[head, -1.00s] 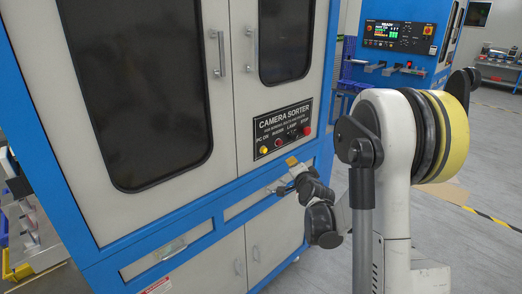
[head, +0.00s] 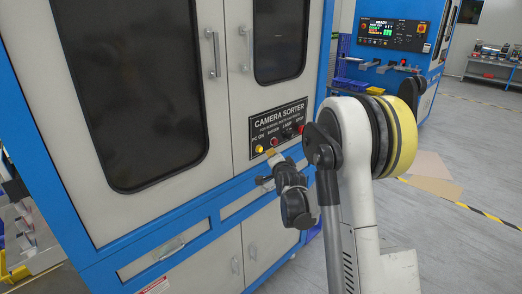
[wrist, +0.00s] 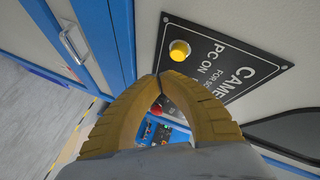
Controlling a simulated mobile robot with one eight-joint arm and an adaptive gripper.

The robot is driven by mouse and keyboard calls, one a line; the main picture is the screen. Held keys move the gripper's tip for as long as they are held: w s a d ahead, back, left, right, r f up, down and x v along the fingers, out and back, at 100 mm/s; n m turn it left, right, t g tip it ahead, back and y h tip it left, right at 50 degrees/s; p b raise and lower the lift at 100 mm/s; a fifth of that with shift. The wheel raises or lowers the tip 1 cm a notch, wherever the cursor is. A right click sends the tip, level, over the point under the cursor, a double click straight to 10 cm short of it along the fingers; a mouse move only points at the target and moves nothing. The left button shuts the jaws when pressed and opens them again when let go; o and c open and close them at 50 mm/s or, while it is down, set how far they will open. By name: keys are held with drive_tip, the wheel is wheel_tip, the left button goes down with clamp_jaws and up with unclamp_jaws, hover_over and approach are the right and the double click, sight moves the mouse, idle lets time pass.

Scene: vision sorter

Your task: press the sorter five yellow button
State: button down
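The yellow button (head: 259,149) is the left one on the black "CAMERA SORTER" panel (head: 279,121), by the "PC ON" label. In the wrist view, the yellow button (wrist: 179,50) stands out from the panel (wrist: 228,62), just beyond my fingertips. My gripper (head: 268,153) is in front of the panel's lower left, close to the button. In the wrist view, the yellow-brown fingers of my gripper (wrist: 156,76) meet at their tips with nothing between them. A small gap shows between the tips and the button.
A red button (head: 273,142) sits right of the yellow one, and another red button (head: 301,129) is at the panel's right end. Door handles (head: 213,55) stick out above. A second blue machine (head: 392,45) stands behind. Grey floor (head: 470,150) is open on the right.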

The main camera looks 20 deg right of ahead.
drive_tip(key=shift+w+a, duration=0.3)
drive_tip(key=shift+w, duration=0.55)
idle(0.9)
drive_tip(key=shift+w+a, duration=0.15)
drive_tip(key=shift+w, duration=0.2)
drive_tip(key=shift+w+a, duration=0.15)
drive_tip(key=shift+w, duration=0.3)
idle(0.5)
idle(0.4)
drive_tip(key=shift+s+d+b, duration=0.3)
drive_tip(key=shift+s+b, duration=0.1)
drive_tip(key=shift+s, duration=0.45)
drive_tip(key=s, duration=0.1)
drive_tip(key=s+d, duration=0.1)
drive_tip(key=s, duration=0.2)
drive_tip(key=shift+s+d+b, duration=0.35)
